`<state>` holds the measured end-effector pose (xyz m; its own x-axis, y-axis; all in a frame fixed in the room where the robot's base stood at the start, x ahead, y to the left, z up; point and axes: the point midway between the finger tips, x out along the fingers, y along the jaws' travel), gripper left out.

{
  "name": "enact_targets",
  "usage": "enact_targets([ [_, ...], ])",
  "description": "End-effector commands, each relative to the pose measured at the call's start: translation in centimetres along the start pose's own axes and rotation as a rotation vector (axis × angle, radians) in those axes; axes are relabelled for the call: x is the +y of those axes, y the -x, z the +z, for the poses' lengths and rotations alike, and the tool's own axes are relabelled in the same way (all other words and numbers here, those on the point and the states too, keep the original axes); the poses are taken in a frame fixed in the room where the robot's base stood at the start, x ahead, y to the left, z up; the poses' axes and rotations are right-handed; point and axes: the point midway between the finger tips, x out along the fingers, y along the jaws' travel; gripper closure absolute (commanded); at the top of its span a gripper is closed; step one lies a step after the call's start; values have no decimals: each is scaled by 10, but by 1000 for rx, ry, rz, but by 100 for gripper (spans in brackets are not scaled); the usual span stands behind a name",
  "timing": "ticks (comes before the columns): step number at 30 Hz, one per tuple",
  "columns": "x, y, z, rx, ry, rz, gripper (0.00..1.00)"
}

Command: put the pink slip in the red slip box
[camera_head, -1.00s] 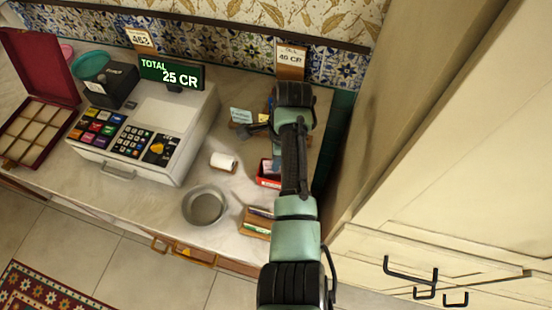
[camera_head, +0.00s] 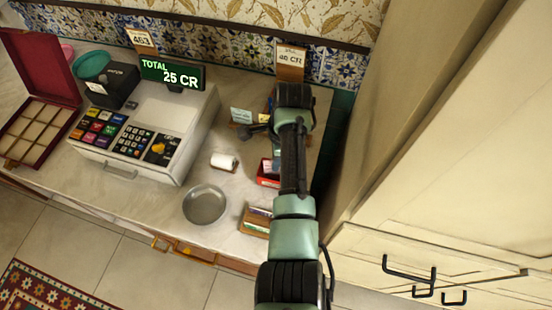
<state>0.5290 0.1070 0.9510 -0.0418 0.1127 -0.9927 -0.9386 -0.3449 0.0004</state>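The red slip box (camera_head: 268,181) stands on the counter just left of my forearm, which covers its right part. Something pale shows inside it, too small to tell. I cannot make out a pink slip in this view. My gripper (camera_head: 254,131) seems to be the small dark shape left of the arm's far end, above the counter and farther back than the red box. It is mostly hidden by the arm, so its fingers and anything between them cannot be told.
A wooden tray (camera_head: 254,224) with slips lies in front of the red box. A metal bowl (camera_head: 204,205), a paper roll (camera_head: 223,161) and a cash register (camera_head: 150,130) are to the left. A pale blue card (camera_head: 241,116) stands behind. A tall cabinet (camera_head: 450,140) closes the right side.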

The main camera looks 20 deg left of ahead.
Motion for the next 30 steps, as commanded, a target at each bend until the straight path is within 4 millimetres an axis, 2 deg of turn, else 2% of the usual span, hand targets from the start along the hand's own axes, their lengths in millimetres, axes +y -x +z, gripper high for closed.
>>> enact_targets([
  [6,0,0,0,0,1,0,100],
  [12,0,0,0,0,1,0,63],
  [18,0,0,0,0,1,0,63],
  [23,0,0,0,0,1,0,38],
  [30,0,0,0,0,1,0,38],
])
